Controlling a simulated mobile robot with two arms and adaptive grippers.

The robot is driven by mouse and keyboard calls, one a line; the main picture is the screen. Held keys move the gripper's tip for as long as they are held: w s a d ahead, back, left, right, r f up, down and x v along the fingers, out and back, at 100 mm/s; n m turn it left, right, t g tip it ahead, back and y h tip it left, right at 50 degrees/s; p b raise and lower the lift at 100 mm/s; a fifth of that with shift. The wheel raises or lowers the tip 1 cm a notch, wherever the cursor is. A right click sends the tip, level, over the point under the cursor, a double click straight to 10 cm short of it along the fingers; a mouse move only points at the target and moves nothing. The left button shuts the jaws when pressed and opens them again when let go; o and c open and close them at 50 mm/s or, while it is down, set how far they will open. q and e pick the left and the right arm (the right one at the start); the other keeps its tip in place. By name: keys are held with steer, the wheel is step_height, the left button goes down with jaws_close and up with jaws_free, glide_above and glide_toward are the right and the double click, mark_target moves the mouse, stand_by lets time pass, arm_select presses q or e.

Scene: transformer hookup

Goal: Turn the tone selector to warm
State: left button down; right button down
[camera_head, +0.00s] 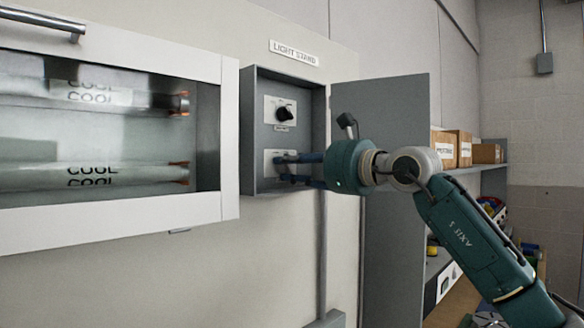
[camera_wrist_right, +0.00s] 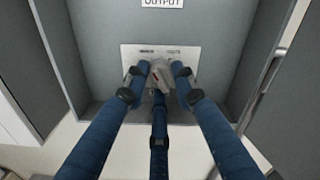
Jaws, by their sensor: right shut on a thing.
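An open grey control box (camera_head: 248,135) hangs on the wall under a "LIGHT STAND" sign. Its upper plate carries a black round knob (camera_head: 284,113). My right gripper (camera_head: 278,170) reaches into the box at the lower plate (camera_head: 270,155). In the right wrist view its blue fingers (camera_wrist_right: 160,78) close around a grey knob (camera_wrist_right: 162,74) with a small reddish mark. That knob sits on the pale lower plate (camera_wrist_right: 132,52), below an "OUTPUT" label (camera_wrist_right: 162,3). The small markings on the plate are too small to read. My left gripper is not in view.
The box's grey door (camera_head: 385,105) stands open to the right, behind my right arm. At the left, a glazed white cabinet (camera_head: 228,150) shows two tubes (camera_head: 85,177) with "COOL" lettering. Shelves with cardboard boxes (camera_head: 460,150) stand at the back right.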

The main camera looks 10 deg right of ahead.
steer(key=shift+s+r, duration=0.1)
steer(key=shift+r, duration=0.4)
steer(key=c, duration=1.4)
jaws_free()
steer(key=shift+f, duration=0.2)
steer(key=v, duration=1.2)
steer(key=shift+s+a, duration=0.1)
